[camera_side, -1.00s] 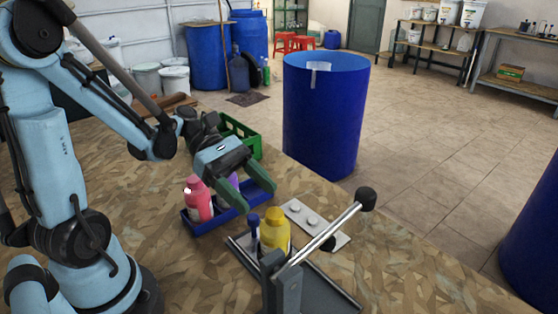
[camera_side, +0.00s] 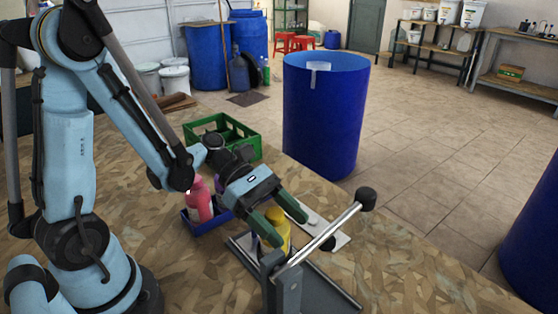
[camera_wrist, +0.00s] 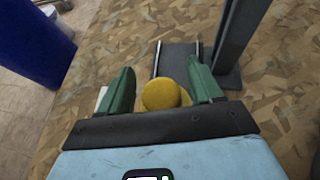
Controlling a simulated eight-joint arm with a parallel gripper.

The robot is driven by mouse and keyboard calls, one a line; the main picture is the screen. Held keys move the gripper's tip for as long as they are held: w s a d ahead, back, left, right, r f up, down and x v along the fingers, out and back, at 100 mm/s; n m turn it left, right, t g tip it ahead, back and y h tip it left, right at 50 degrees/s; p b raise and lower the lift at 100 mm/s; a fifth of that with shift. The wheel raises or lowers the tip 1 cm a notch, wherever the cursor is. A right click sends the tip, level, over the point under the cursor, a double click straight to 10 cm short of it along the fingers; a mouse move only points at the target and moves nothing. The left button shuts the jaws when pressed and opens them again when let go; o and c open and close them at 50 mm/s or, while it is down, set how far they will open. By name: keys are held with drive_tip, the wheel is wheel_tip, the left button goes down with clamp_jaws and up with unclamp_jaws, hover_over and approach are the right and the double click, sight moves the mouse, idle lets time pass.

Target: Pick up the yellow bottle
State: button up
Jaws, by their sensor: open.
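The yellow bottle (camera_side: 279,236) stands upright on the metal rail stand, partly hidden by my gripper in the side view. In the wrist view its round yellow top (camera_wrist: 161,94) lies between my two green fingers. My gripper (camera_side: 280,225) is open and close to the bottle's upper part; it also shows in the wrist view (camera_wrist: 162,90). I cannot tell whether a finger touches the bottle.
A blue tray (camera_side: 205,224) with a pink bottle (camera_side: 199,198) is left of the gripper. A metal lever with a black knob (camera_side: 366,198) rises close to the yellow bottle. A green crate (camera_side: 222,134) and a tall blue drum (camera_side: 325,115) are behind.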

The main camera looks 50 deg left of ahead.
clamp_jaws()
idle(0.5)
drive_tip(key=shift+r, duration=0.1)
drive_tip(key=shift+r, duration=4.95)
